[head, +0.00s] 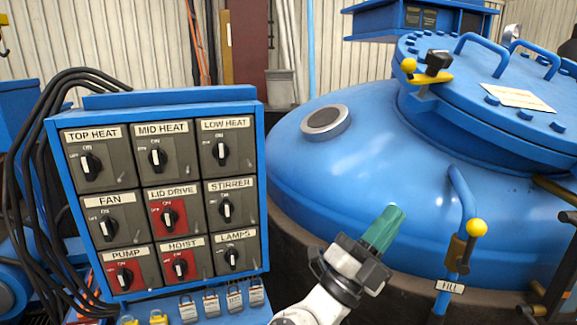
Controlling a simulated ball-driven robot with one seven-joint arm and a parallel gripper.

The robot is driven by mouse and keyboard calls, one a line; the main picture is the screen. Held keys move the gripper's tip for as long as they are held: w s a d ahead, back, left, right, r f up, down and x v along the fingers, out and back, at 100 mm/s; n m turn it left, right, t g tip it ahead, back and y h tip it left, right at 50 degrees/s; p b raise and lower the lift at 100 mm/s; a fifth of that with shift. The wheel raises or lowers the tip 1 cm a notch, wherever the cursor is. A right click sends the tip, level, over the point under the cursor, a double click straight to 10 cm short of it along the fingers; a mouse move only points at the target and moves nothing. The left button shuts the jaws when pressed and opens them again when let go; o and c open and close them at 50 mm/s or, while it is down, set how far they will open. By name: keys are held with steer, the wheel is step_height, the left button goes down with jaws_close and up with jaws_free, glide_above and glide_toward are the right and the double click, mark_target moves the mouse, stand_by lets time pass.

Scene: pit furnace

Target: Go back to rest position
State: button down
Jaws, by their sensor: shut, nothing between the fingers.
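My gripper (386,229) shows in the lower middle of the head view, at the end of my white arm. Its green fingers are together with nothing between them. They point up and to the right, in front of the blue furnace vessel (330,172); I cannot tell how far apart they are from it. The blue switch panel (263,170) stands to the left of the gripper, clear of the fingers. It carries several rotary switches, among them the red-plated lid drive switch (168,217) and the lamps switch (232,257).
A pipe with a yellow-knobbed valve (476,228) stands right of my gripper. The vessel's lid (480,110) has handles and a yellow-knobbed latch (430,77). Several padlocks (211,303) hang below the panel. Black cables (28,190) run down its left side.

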step_height(320, 180, down, 8)
steer(key=w+a+n+t+y+p, duration=0.1)
steer(key=n+t+y, duration=0.3)
steer(key=n+y, duration=1)
steer(key=w+a+n+t+y+p, duration=0.15)
steer(key=n+t+y, duration=0.35)
steer(key=n+y, duration=0.85)
steer(key=s+d+f+n+g+p, duration=0.1)
steer(key=s+d+f+g, duration=0.1)
steer(key=s+f+g, duration=0.4)
steer(key=s+d+f+n+g+p, duration=0.1)
steer(key=s+f+g, duration=0.15)
steer(key=f, duration=0.65)
steer(key=s+d+f+m+g+h+p, duration=0.1)
steer(key=s+d+f+g, duration=0.2)
steer(key=s, duration=0.6)
steer(key=s+d+f+m+g+h+p, duration=0.1)
steer(key=s+d+f+g, duration=0.3)
steer(key=s, duration=0.6)
steer(key=s+d+f+m+g+h, duration=0.2)
steer(key=s+g, duration=0.4)
steer(key=s, duration=0.4)
steer(key=shift+s+d+f+h+p, duration=0.15)
steer(key=shift+d+f+h+p, duration=0.3)
steer(key=shift+d+f, duration=0.3)
